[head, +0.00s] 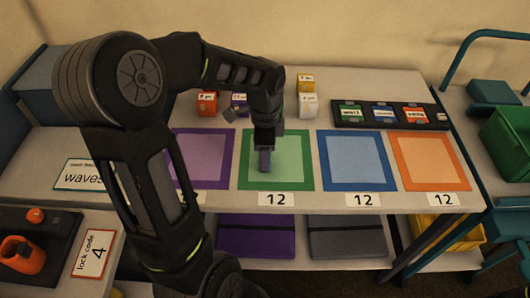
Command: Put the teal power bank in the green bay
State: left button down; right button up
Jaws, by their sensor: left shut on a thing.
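The green bay (292,160) is a green-bordered square on the table, between the purple and blue bays. My left gripper (265,148) points down over the left part of the green bay. It is shut on a small grey-purple block (265,161), mostly covered by the fingers. I cannot tell whether the block touches the bay. No clearly teal power bank shows. My right gripper is not in view.
Purple (204,150), blue (355,161) and orange (430,162) bays share the table. Small labelled boxes (308,105) stand behind, beside a black tray (345,122) of coloured labelled items. A green crate (508,140) is at right. My left arm hides much of the left side.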

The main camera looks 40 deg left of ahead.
pick_arm(q)
jog(key=c, duration=0.7)
grip_release()
jog(key=shift+f, duration=0.1)
notch_tip(320, 180, up, 12)
jog(key=shift+r+p, duration=0.2)
jog(key=shift+p, duration=0.1)
